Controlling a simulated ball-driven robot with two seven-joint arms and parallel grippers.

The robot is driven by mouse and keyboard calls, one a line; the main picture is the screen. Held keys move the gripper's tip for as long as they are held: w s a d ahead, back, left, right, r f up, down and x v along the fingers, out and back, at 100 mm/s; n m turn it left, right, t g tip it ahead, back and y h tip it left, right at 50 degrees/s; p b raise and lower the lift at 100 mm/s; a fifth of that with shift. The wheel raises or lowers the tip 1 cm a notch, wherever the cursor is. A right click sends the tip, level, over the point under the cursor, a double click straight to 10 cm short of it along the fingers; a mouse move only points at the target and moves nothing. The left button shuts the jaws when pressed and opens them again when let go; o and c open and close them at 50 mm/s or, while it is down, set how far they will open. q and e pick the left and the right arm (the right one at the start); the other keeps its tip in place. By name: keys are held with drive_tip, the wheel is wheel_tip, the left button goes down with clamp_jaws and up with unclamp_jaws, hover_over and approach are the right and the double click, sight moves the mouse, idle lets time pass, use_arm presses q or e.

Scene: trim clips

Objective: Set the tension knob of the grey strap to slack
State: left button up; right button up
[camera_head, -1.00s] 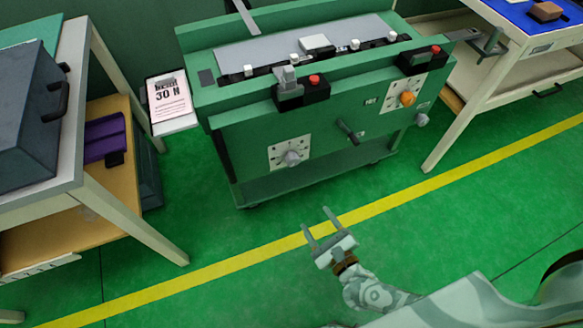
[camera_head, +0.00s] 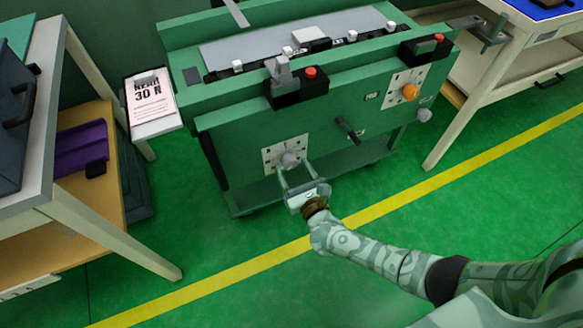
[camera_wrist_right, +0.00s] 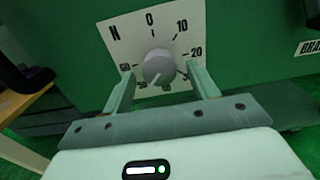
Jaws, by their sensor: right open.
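The grey tension knob (camera_head: 290,160) sits on a white dial plate (camera_head: 271,158) on the front of the green machine. In the right wrist view the knob (camera_wrist_right: 158,67) stands in front of a dial marked N, 0, 10, 20 and further numbers partly hidden. A pale line on the knob runs toward the lower part of the dial. My right gripper (camera_head: 296,175) is open, its fingers pointing at the knob. In the wrist view the fingers (camera_wrist_right: 162,90) are on either side of the knob's lower part, with gaps. My left gripper is out of view.
An orange knob (camera_head: 409,92) is on a second dial plate at the machine's right. A black lever (camera_head: 348,130) sticks out between the dials. The green floor in front is free.

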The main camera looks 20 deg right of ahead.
drive_tip(key=shift+w, duration=0.5)
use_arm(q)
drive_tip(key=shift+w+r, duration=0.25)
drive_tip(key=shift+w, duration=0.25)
use_arm(e)
drive_tip(key=shift+c, duration=0.2)
drive_tip(key=c, duration=0.9)
drive_tip(key=shift+c, duration=0.2)
